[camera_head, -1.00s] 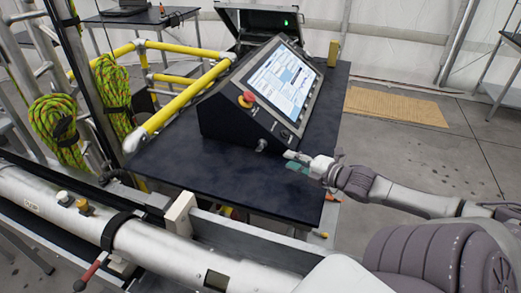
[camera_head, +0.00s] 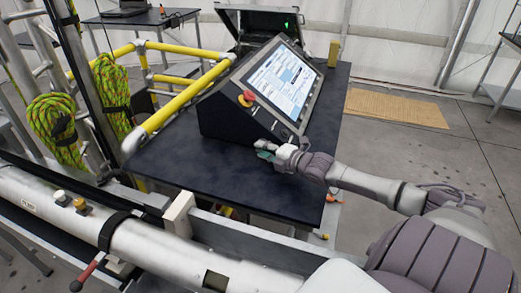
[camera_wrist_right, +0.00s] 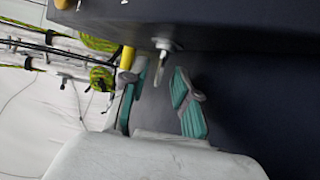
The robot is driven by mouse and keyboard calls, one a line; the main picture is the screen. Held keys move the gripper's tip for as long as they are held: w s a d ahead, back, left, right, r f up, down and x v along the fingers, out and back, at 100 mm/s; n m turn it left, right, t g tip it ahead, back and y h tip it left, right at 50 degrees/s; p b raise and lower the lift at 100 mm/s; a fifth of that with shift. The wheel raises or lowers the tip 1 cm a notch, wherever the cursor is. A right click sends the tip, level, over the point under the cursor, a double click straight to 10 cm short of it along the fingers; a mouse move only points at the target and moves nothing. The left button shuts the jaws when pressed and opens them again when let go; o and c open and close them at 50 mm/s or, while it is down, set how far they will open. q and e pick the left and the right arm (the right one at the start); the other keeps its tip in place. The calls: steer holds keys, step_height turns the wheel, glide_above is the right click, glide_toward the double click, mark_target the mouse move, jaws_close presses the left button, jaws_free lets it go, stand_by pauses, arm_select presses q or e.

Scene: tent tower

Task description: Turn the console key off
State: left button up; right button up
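The console (camera_head: 265,95) is a dark sloped box with a lit screen and a red emergency button (camera_head: 246,98) on a yellow base. It stands on a dark table. The key (camera_wrist_right: 163,60) shows in the right wrist view as a small light piece on a round metal lock (camera_wrist_right: 166,45) at the console's lower face. My right gripper (camera_wrist_right: 158,92) is open, its two teal-padded fingers on either side of the key's line, tips just short of it. In the head view the right gripper (camera_head: 266,150) is at the console's front and hides the key. My left gripper is not visible.
The dark table top (camera_head: 190,165) is clear in front of the console. Yellow rails (camera_head: 180,105) run along its left side, with green ropes (camera_head: 52,125) hanging further left. An open case (camera_head: 262,25) stands behind the console. A yellow block (camera_head: 333,52) stands at the back right.

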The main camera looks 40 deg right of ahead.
steer(key=shift+x, duration=0.75)
steer(key=shift+c, duration=0.4)
jaws_close()
